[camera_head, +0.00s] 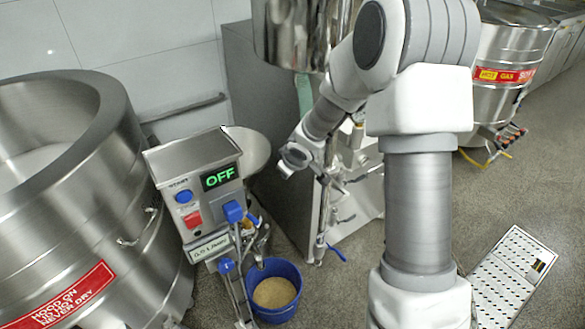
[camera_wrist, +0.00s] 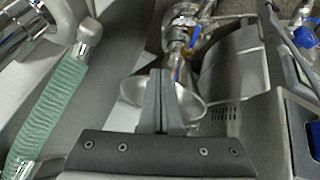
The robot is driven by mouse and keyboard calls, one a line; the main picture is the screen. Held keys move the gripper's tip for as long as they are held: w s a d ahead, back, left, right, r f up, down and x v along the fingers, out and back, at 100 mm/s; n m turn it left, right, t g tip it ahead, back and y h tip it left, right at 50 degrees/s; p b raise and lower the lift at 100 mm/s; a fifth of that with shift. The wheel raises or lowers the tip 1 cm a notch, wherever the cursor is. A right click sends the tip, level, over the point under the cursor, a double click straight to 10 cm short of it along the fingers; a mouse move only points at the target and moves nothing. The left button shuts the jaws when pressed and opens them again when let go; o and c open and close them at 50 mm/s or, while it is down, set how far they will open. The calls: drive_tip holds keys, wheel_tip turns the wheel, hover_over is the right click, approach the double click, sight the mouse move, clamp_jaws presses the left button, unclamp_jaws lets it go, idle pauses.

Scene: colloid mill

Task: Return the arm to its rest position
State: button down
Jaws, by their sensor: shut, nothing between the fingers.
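My arm (camera_head: 418,210) rises in the right half of the head view, bends at the top and reaches down to the left. Its far end hangs between the control box and the steel machine behind it. In the wrist view my gripper (camera_wrist: 160,78) shows two grey fingers pressed together with nothing between them. A shiny steel bowl or funnel (camera_wrist: 190,102) lies beyond the fingertips; I see no grip on it. In the head view the finger details are too small to make out.
The control box (camera_head: 200,190) reads OFF and has blue and red buttons. A large steel kettle (camera_head: 100,190) stands left. A blue bucket (camera_head: 275,312) holds tan material. A green hose (camera_wrist: 55,110) runs along the wrist view's left. Floor is clear around a perforated white platform (camera_head: 510,275).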

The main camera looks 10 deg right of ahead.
drive_tip(key=s+d+r+m+h+p, duration=0.25)
drive_tip(key=s+r, duration=0.45)
drive_tip(key=r, duration=0.4)
drive_tip(key=s+d+r+m+h+p, duration=0.1)
drive_tip(key=s+d+r+m+p, duration=0.15)
drive_tip(key=s+r, duration=0.65)
drive_tip(key=s+a+r+m+y+p, duration=0.1)
drive_tip(key=s+r+p, duration=0.1)
drive_tip(key=s+r, duration=0.3)
drive_tip(key=s+a+r+m+g+y+p, duration=0.1)
drive_tip(key=s+r+p, duration=0.1)
drive_tip(key=s+r, duration=0.4)
drive_tip(key=s, duration=0.5)
drive_tip(key=shift+s+a+r+m+p, duration=0.2)
drive_tip(key=shift+a+m+p, duration=0.05)
drive_tip(key=shift+m+p, duration=0.05)
drive_tip(key=shift+s+y, duration=0.15)
drive_tip(key=shift+y, duration=0.1)
